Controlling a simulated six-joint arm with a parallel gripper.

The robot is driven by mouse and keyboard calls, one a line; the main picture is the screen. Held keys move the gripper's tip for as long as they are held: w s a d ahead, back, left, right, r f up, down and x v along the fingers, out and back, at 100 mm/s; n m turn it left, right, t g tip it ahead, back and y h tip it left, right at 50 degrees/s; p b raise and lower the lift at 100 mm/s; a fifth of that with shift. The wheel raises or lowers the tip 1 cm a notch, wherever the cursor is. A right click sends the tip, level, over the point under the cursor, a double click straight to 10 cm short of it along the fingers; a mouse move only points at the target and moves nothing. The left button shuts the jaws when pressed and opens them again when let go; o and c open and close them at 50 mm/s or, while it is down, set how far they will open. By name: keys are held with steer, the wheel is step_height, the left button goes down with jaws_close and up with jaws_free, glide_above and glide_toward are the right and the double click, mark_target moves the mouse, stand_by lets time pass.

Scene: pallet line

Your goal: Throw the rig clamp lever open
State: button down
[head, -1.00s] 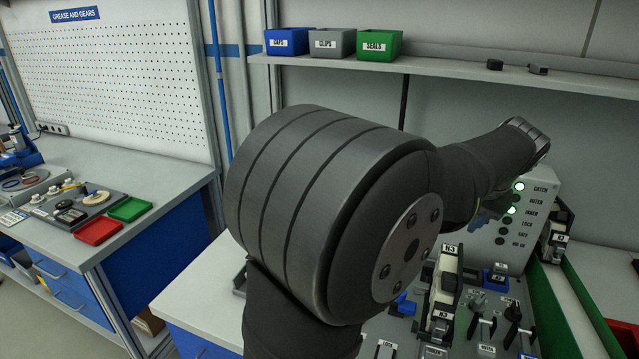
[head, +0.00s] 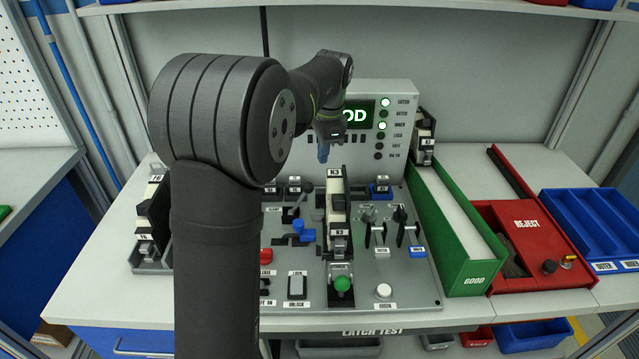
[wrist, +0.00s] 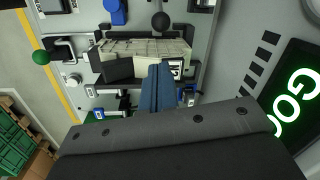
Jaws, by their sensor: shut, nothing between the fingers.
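The test rig panel (head: 405,285) lies on the bench. A lever with a black ball knob (head: 306,188) stands left of the latch, near a label that seems to read CLAMP; the knob also shows in the wrist view (wrist: 160,21). The lever leans up and to the right in the head view. My gripper (head: 323,153) is shut and empty, above the far end of the latch and apart from the lever. Its blue fingers (wrist: 158,88) overlap the latch's edge in the wrist view.
A display box (head: 405,150) with a green readout and two lit lamps stands close behind my gripper. A blue handle (head: 302,231) and green knob (head: 342,284) are nearer the front. A green GOOD chute (head: 460,250) and red REJECT bin (head: 525,225) are right.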

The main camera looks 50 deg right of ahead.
steer(key=m, duration=0.1)
glide_above(299, 200)
steer(key=s+d, duration=0.4)
step_height(299, 200, down, 11)
steer(key=shift+w+d+r+m, duration=0.15)
steer(key=shift+w+m, duration=0.1)
steer(key=shift+m, duration=0.05)
